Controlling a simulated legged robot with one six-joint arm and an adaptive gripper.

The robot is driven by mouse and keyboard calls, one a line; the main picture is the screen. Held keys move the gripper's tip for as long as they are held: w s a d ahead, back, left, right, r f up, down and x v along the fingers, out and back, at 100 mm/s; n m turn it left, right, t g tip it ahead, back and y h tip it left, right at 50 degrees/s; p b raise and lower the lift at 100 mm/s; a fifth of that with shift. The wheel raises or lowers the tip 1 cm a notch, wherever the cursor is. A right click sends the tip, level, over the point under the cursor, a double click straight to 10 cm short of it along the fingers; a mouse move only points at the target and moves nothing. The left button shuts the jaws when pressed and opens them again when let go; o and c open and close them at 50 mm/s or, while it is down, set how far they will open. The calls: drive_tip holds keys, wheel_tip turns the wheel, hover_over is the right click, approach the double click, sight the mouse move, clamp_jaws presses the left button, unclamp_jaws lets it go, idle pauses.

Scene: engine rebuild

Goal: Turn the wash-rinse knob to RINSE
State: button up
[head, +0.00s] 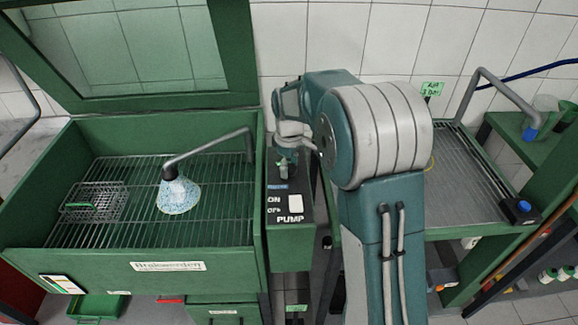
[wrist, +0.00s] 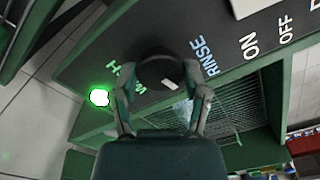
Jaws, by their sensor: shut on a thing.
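The black wash-rinse knob (wrist: 158,70) sits on the dark control panel in the wrist view. It has a white mark on its lower right edge. My gripper (wrist: 160,78) has a finger on each side of the knob and is shut on it. The RINSE label (wrist: 203,57) is to the knob's right. A green light (wrist: 99,97) glows beside the WASH end. In the head view my gripper (head: 286,160) is over the panel's far end and hides the knob.
The pump switch (head: 295,203), with ON and OFF labels, is on the near part of the panel. Left of it is a green wash basin (head: 150,265) with a wire basket (head: 92,203) and a spray (head: 179,195) flowing from its nozzle. A second sink (head: 470,180) is at right.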

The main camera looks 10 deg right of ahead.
sight(289, 167)
drive_tip(key=shift+f+n, duration=0.1)
drive_tip(key=shift+n, duration=0.6)
drive_tip(key=o, duration=1.1)
drive_tip(key=shift+o, duration=0.2)
wheel_tip(289, 167, up, 12)
